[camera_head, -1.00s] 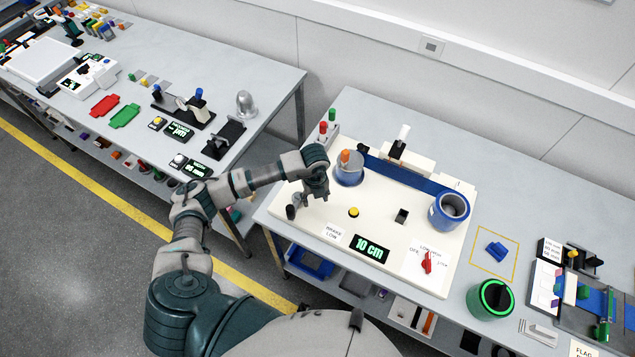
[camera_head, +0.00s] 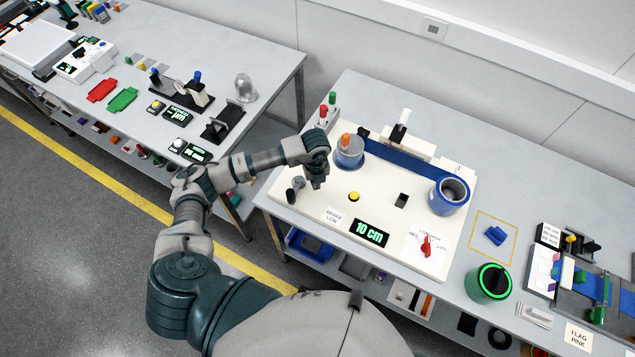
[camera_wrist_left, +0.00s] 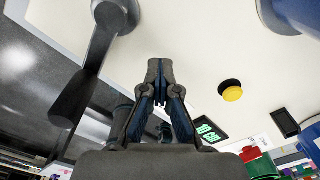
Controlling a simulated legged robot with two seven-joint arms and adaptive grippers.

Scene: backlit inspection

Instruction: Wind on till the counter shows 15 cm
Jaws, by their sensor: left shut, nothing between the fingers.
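The winding board (camera_head: 315,205) is cream, and its counter (camera_head: 370,233) reads 10 cm in green; the counter is also in the wrist view (camera_wrist_left: 208,130). A dark crank (camera_head: 293,191) stands at the board's left end; in the wrist view the crank (camera_wrist_left: 88,75) is left of the fingers. My left gripper (camera_head: 318,184) is just right of the crank, above the board. In the wrist view its fingertips (camera_wrist_left: 159,70) are together, empty and apart from the crank. A blue strip (camera_head: 405,165) runs between the orange-knobbed spool (camera_head: 349,154) and the blue roll (camera_head: 449,196). My right gripper is out of view.
The board bears a yellow button (camera_head: 354,196), a red switch (camera_head: 427,246) and a white upright lever (camera_head: 404,118). A green-rimmed dark cup (camera_head: 489,283) and a blue block (camera_head: 495,236) are to the right. Bare table (camera_head: 545,200) lies behind them.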

